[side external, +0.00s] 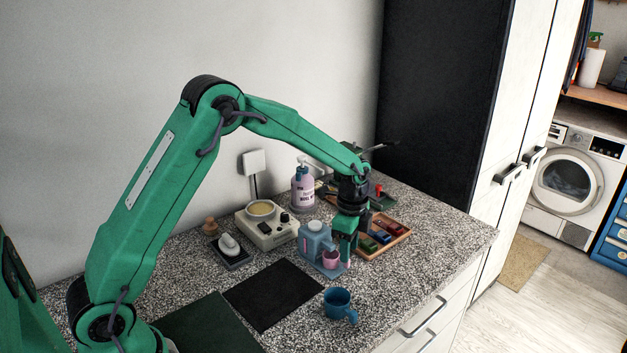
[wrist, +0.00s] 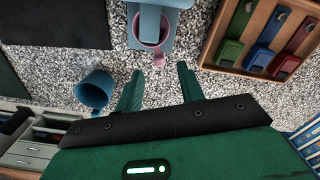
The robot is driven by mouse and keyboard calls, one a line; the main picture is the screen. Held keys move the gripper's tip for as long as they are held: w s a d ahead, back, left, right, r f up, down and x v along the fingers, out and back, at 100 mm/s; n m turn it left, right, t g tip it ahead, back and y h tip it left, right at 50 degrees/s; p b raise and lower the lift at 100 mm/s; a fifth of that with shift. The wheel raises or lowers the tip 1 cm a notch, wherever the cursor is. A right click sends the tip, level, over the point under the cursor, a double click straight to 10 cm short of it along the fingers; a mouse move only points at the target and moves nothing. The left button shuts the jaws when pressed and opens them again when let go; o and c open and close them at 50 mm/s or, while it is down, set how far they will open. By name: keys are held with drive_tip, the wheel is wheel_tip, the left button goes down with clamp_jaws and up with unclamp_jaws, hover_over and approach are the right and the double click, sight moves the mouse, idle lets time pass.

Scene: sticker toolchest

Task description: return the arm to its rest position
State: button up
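My green arm reaches out over the speckled counter, bent at the elbow, with its gripper (side external: 347,255) pointing down. In the wrist view my gripper (wrist: 160,72) is open, with a gap between its two fingers and only counter showing there. A pink cup (side external: 330,260) stands by the fingers on the blue stand of a blue jug-like container (side external: 315,238). The pink cup also shows in the wrist view (wrist: 150,42), just ahead of the fingertips. I cannot tell from the side view whether the gripper touches the cup.
A blue mug (side external: 337,303) stands near the front edge. A wooden tray (side external: 394,242) with coloured pieces lies right of the gripper. A pump bottle (side external: 303,188), a white appliance (side external: 266,225) and a dark mat (side external: 272,293) are left of it. A tall black cabinet (side external: 440,95) rises behind.

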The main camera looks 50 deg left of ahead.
drive_tip(key=shift+r, duration=1.6)
drive_tip(key=shift+r, duration=0.1)
drive_tip(key=shift+s+r, duration=0.15)
drive_tip(key=shift+r, duration=0.1)
drive_tip(key=s+r+n+t, duration=0.3)
drive_tip(key=s+r+n, duration=0.3)
drive_tip(key=s+r, duration=0.65)
drive_tip(key=s+a+r+n+t, duration=0.1)
drive_tip(key=s+n, duration=0.6)
drive_tip(key=s, duration=0.8)
drive_tip(key=shift+s+r+t, duration=0.25)
drive_tip(key=shift+r+t, duration=0.55)
drive_tip(key=shift+r, duration=0.05)
